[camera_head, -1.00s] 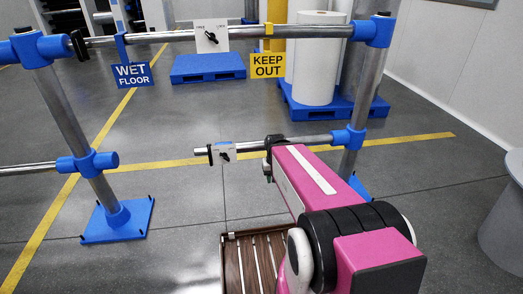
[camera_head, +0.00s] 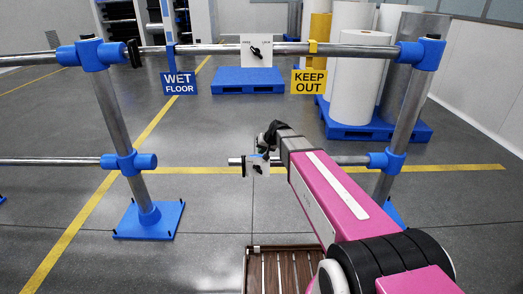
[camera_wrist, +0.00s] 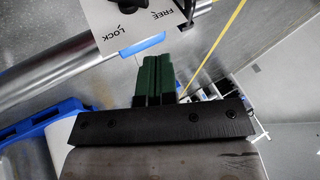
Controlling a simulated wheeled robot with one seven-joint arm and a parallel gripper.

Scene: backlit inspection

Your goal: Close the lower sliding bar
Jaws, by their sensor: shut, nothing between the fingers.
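The lower sliding bar (camera_head: 235,161) is a metal tube that runs left from the blue joint on the right post. Its left end stands free, with a wide gap to the blue socket (camera_head: 147,161) on the left post. A white plate (camera_head: 250,169) with a black knob hangs on the bar near that end. In the wrist view the plate (camera_wrist: 112,35) reads FREE and LOCK, and a metal tube (camera_wrist: 50,82) shows beside it. My gripper (camera_wrist: 157,62) has its green fingers together and empty, close to the plate. In the head view my gripper (camera_head: 262,151) is at the plate, partly hidden; contact is unclear.
The upper bar (camera_head: 210,50) spans both posts and carries a WET FLOOR sign (camera_head: 179,84) and a KEEP OUT sign (camera_head: 309,82). A slatted brown platform (camera_head: 256,270) is at the bottom. Blue pallets (camera_head: 248,80) and white rolls stand behind. Floor between the posts is clear.

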